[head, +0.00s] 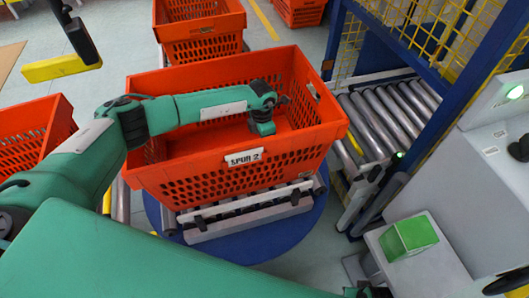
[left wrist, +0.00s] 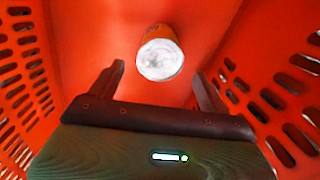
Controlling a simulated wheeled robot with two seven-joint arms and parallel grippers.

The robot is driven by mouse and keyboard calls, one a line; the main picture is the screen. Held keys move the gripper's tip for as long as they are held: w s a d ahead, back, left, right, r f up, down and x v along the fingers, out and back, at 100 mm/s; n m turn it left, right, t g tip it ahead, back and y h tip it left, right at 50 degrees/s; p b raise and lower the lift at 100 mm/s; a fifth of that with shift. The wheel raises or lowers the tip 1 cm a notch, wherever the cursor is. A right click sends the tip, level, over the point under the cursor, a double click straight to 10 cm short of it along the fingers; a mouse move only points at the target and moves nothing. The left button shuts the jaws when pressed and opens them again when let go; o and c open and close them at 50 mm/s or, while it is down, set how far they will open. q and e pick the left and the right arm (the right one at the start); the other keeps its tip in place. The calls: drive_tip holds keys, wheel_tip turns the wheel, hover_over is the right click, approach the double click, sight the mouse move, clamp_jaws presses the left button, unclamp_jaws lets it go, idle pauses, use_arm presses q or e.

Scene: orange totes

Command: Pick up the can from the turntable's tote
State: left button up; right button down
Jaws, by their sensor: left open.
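The can (left wrist: 160,58) shows in the left wrist view with its pale silver end facing the camera and a strip of orange side above it. It is inside the orange tote (left wrist: 250,75). In the head view this tote (head: 205,180), labelled SPUR 2, stands on the blue turntable (head: 285,240); the can cannot be made out there. My left gripper (head: 264,127) reaches down inside the tote. In the left wrist view its two dark fingers (left wrist: 158,72) are apart, with the can seen beyond the gap between them. My right gripper is not in view.
The tote's perforated walls rise around my left gripper. Other orange totes stand behind (head: 200,50) and at left (head: 30,135). A roller conveyor (head: 390,120) and a blue frame with yellow mesh (head: 450,30) are at right. A green block (head: 408,237) rests on a grey surface.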

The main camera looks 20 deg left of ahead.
use_arm(q)
drive_tip(key=shift+w+d+f, duration=0.1)
drive_tip(key=shift+f, duration=1.45)
drive_tip(key=shift+w+f, duration=0.1)
drive_tip(key=shift+f, duration=1.45)
drive_tip(key=shift+c, duration=0.5)
drive_tip(key=c, duration=1.1)
drive_tip(key=shift+c, duration=0.4)
drive_tip(key=shift+r, duration=0.2)
